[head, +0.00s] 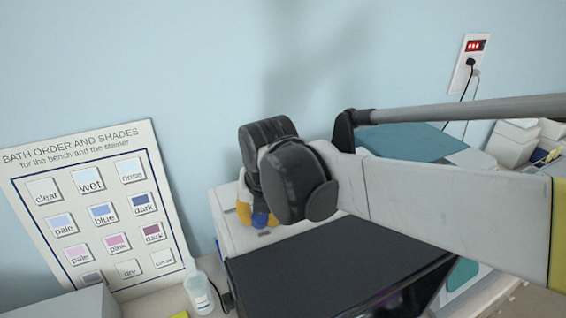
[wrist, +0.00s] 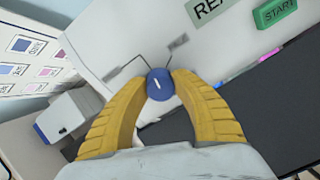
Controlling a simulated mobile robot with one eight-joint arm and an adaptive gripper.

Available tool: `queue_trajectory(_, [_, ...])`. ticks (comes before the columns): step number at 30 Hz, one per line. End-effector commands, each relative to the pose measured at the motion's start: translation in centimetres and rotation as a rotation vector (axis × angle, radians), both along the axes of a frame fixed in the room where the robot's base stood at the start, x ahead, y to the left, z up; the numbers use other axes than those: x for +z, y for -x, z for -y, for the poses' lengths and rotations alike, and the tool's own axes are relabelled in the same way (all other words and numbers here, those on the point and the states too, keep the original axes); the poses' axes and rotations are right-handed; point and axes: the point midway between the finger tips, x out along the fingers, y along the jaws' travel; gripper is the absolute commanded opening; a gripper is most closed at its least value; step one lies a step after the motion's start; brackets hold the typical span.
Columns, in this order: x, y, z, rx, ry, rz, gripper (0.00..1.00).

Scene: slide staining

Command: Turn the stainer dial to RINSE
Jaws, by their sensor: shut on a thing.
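The stainer (head: 228,218) is a white machine with a dark top, against the wall in the head view. Its dial (wrist: 160,85) is a round blue knob with a white pointer line on the pale panel in the wrist view. My gripper (wrist: 161,82) has its two yellow fingers closed on the dial, one on each side. The pointer line is slightly tilted. Small grey labels with thin lines sit around the dial, too small to read. In the head view my gripper (head: 258,217) is at the stainer's panel, partly hidden by my arm.
A green START button (wrist: 275,12) is on the panel at upper right in the wrist view. A bath order chart (head: 95,205) leans at the left in the head view. A small white bottle (head: 198,288) stands beside the stainer. White boxes (head: 515,140) are at the right.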

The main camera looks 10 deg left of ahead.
Motion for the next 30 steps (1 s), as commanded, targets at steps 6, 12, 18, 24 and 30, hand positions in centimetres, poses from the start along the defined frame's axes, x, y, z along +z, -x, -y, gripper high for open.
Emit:
queue_trajectory(6, [-0.14,0.13,0.02,0.124,0.043,0.023,0.00])
queue_trajectory(12, [-0.15,0.14,0.04,0.192,0.066,0.037,0.00])
queue_trajectory(18, [-0.15,0.15,0.06,0.221,0.076,0.042,0.00])
queue_trajectory(24, [-0.17,0.16,0.06,0.224,0.078,0.043,0.00])
queue_trajectory(30, [-0.17,0.17,0.08,0.224,0.078,0.043,0.00])
